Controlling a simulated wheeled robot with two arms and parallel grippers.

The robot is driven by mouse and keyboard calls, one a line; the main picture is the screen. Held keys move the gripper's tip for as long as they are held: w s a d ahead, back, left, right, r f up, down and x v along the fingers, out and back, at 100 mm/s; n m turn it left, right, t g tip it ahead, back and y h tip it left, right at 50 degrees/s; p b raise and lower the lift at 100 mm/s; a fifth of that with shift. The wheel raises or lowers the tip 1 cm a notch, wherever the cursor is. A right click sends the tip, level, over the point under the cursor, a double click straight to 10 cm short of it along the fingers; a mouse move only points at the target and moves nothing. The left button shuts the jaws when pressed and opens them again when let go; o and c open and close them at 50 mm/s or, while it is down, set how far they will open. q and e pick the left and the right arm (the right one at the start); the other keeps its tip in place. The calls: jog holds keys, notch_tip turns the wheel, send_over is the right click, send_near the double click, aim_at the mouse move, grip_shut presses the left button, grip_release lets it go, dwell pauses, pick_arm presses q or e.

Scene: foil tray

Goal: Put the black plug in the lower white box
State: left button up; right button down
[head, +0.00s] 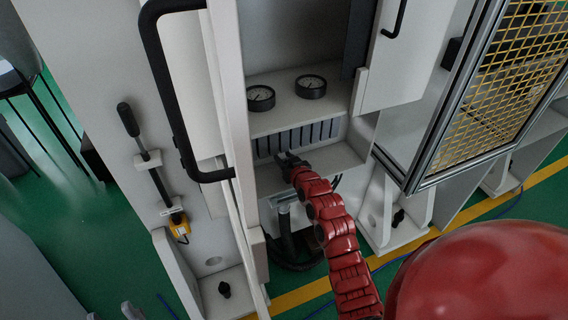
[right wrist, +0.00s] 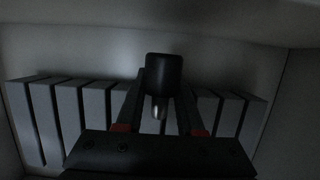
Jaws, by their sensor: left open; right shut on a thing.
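The black plug (right wrist: 163,72) is in the right wrist view, with a short metal pin (right wrist: 159,107) showing on its near side. My right gripper (right wrist: 162,88) is shut on it, one dark finger on each side. In the head view my red right arm reaches up into the cabinet, and its gripper (head: 286,161) is at the opening of the lower white box (head: 335,157), in front of a row of grey slats (head: 300,138). The plug cannot be made out in the head view.
A yellow mesh panel (head: 505,80) stands right. Hoses (head: 288,235) hang below the box.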

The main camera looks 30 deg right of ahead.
notch_tip(320, 180, down, 3)
jog(key=shift+r, duration=0.1)
jog(key=shift+f, duration=0.25)
jog(key=c, duration=0.5)
grip_release()
jog(key=shift+r, duration=0.1)
